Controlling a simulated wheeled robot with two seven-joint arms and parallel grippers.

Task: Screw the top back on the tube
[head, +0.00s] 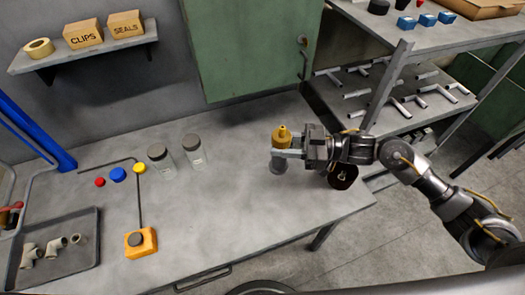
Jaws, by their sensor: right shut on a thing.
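My right gripper (280,153) reaches in from the right over the right part of the grey workbench (235,215). It is shut on a yellow top (282,136) with a small raised tip. A short grey cylindrical piece (278,166), which looks like the tube, stands upright on the bench directly below the yellow top. The fingers cover the place between them, so I cannot tell whether they touch. My left gripper is not in view.
Red, blue and yellow knobs (118,174), an orange block (141,242) with a thin rod, and a dark tray (75,258) of pipe fittings lie further left. The bench's front middle is clear.

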